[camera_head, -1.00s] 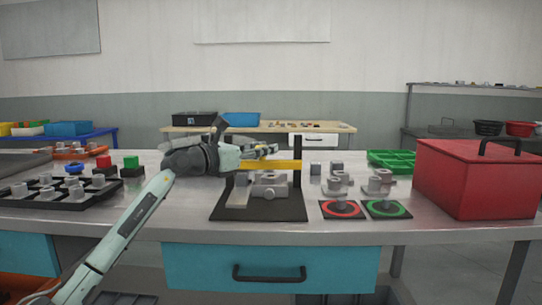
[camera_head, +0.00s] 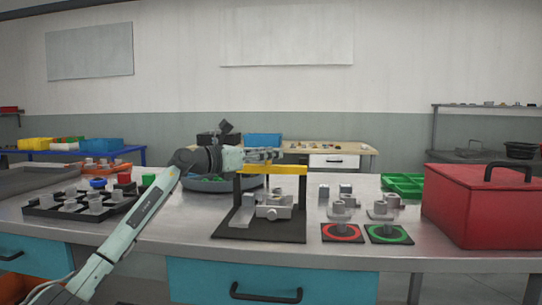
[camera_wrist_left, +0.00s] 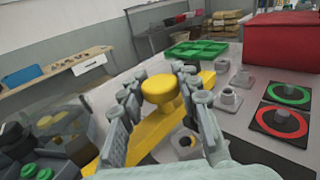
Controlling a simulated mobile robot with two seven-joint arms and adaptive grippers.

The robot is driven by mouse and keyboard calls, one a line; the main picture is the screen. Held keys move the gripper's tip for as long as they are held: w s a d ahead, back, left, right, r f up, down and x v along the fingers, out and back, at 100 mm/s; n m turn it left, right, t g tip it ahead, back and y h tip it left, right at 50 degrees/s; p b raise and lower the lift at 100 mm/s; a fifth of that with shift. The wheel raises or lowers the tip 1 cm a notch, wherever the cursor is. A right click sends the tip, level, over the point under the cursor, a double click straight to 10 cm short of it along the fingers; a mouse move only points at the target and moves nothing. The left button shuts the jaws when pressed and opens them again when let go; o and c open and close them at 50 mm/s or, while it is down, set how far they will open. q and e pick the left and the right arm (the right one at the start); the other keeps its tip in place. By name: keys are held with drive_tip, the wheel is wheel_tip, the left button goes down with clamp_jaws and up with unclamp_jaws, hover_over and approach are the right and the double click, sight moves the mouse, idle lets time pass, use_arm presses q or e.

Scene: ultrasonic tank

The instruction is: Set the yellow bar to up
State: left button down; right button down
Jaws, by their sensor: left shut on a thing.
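The yellow bar (camera_head: 286,170) lies level across the black upright posts of a stand, at about the top of the posts. In the left wrist view the bar (camera_wrist_left: 150,140) carries a round yellow knob (camera_wrist_left: 160,88). My left gripper (camera_head: 272,155) reaches in from the left above the bar. In the left wrist view my left gripper's fingers (camera_wrist_left: 162,95) stand on both sides of the knob and are shut on it. Below the bar, grey metal parts (camera_head: 273,209) sit on the stand's black base (camera_head: 258,230). My right gripper is not in view.
A red box (camera_head: 480,205) stands at the right. Metal parts stand on a red-ringed pad (camera_head: 342,233) and a green-ringed pad (camera_head: 388,234). A green tray (camera_head: 403,186) lies behind. A round grey basin (camera_head: 200,185) is behind my arm, and a black rack (camera_head: 75,208) is at left.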

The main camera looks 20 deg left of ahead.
use_arm(q)
drive_tip(key=shift+a+r, duration=0.1)
drive_tip(key=shift+r, duration=0.4)
drive_tip(key=c, duration=1.2)
unclamp_jaws()
drive_tip(key=shift+o, duration=0.5)
drive_tip(key=shift+f, duration=0.2)
drive_tip(key=v, duration=1.2)
